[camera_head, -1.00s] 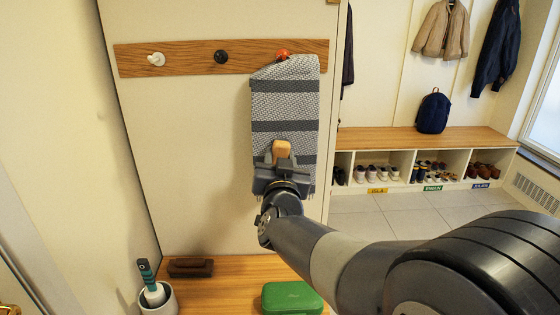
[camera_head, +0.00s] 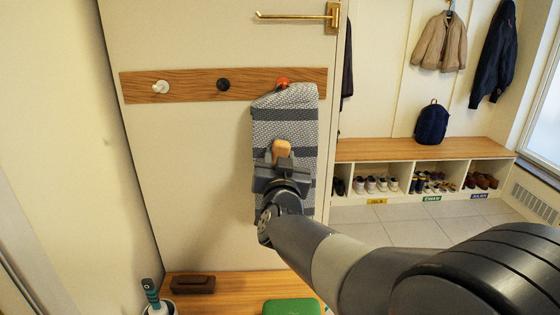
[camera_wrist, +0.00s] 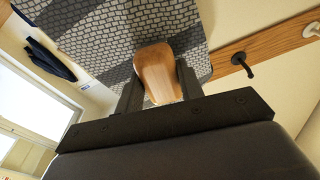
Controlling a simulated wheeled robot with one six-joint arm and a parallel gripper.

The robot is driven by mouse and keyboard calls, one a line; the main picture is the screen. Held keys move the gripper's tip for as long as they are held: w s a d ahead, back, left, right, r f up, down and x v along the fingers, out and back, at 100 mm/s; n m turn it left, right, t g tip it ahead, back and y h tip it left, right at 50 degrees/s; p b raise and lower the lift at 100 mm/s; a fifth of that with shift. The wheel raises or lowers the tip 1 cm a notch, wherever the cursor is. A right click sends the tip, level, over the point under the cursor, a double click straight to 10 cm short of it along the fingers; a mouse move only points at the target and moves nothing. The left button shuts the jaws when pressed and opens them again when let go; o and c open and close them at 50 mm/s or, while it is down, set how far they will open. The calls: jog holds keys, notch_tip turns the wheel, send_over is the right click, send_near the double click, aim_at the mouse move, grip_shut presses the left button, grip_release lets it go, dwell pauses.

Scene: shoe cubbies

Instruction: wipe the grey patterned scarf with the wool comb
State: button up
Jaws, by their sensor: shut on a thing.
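The grey patterned scarf (camera_head: 285,113) hangs from the red peg (camera_head: 282,84) on the wooden rail, with darker bands across it. My gripper (camera_head: 281,160) is in front of the scarf's middle part and shut on the wool comb (camera_head: 282,149), whose light wooden body shows between the fingers. In the wrist view the comb (camera_wrist: 158,72) sits between the two fingers, with the scarf (camera_wrist: 120,40) right behind it. The comb's far side is hidden, so I cannot tell whether it touches the cloth. My arm hides the scarf's lower part.
The rail (camera_head: 190,84) also bears a white peg (camera_head: 161,87) and a black peg (camera_head: 223,85), both empty. A brass bracket (camera_head: 300,16) is above.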

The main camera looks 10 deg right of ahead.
jog(key=shift+w+f, duration=0.1)
jog(key=shift+f, duration=0.05)
notch_tip(320, 180, down, 2)
jog(key=shift+f+b, duration=0.1)
jog(key=shift+b, duration=1.15)
notch_tip(320, 180, down, 8)
jog(key=b, duration=0.7)
jog(key=shift+s, duration=0.2)
jog(key=shift+s+a, duration=0.15)
jog(key=shift+s, duration=0.35)
jog(key=shift+c, duration=0.4)
jog(key=shift+r+p+v, duration=0.25)
jog(key=shift+p+v, duration=0.05)
jog(key=shift+v, duration=0.9)
jog(key=shift+r+p+v, duration=0.25)
jog(key=shift+v, duration=0.95)
jog(key=shift+s, duration=0.2)
